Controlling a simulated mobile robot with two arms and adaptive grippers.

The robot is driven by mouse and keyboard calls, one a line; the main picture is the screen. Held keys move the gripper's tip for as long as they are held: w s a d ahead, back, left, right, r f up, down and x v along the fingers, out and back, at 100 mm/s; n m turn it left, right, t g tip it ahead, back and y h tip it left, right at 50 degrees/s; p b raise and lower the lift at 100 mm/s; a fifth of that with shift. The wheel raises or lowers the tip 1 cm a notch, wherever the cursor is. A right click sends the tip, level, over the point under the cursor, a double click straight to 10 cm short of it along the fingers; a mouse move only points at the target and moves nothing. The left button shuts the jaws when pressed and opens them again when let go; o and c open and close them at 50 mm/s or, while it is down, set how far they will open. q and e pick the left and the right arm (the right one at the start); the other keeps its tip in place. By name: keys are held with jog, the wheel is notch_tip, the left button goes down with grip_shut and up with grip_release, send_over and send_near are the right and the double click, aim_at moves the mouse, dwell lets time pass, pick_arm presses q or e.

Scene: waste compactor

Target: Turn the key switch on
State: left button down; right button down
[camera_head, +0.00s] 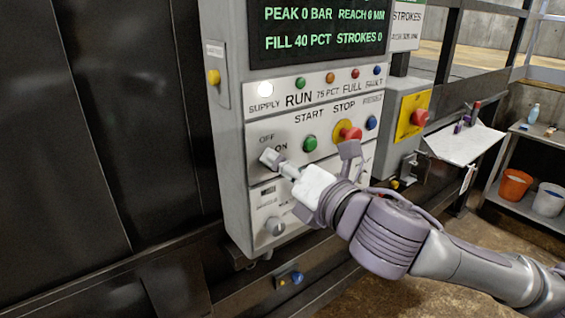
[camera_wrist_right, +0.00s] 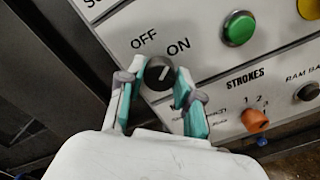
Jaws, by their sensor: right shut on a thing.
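The key switch (camera_wrist_right: 159,72) is a round black knob with a pale pointer mark on a white panel, below the printed words OFF and ON. In the wrist view the pointer leans up and right, toward the ON side. My right gripper (camera_wrist_right: 159,84) has its two teal-padded fingers on either side of the knob, shut on it. In the head view my right gripper (camera_head: 271,159) reaches the panel from the lower right and hides the switch. My left gripper is not in view.
A green START button (camera_head: 310,143) and a red STOP button (camera_head: 350,134) sit right of the switch. A lit supply lamp (camera_head: 265,90) is above. A red emergency knob (camera_head: 419,117) on yellow stands farther right. An orange selector (camera_wrist_right: 254,120) is below right.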

jog(key=shift+m, duration=0.6)
jog(key=c, duration=0.8)
grip_release()
jog(key=shift+a, duration=0.1)
jog(key=shift+o, duration=0.2)
jog(key=v, duration=0.7)
jog(key=shift+s, duration=0.2)
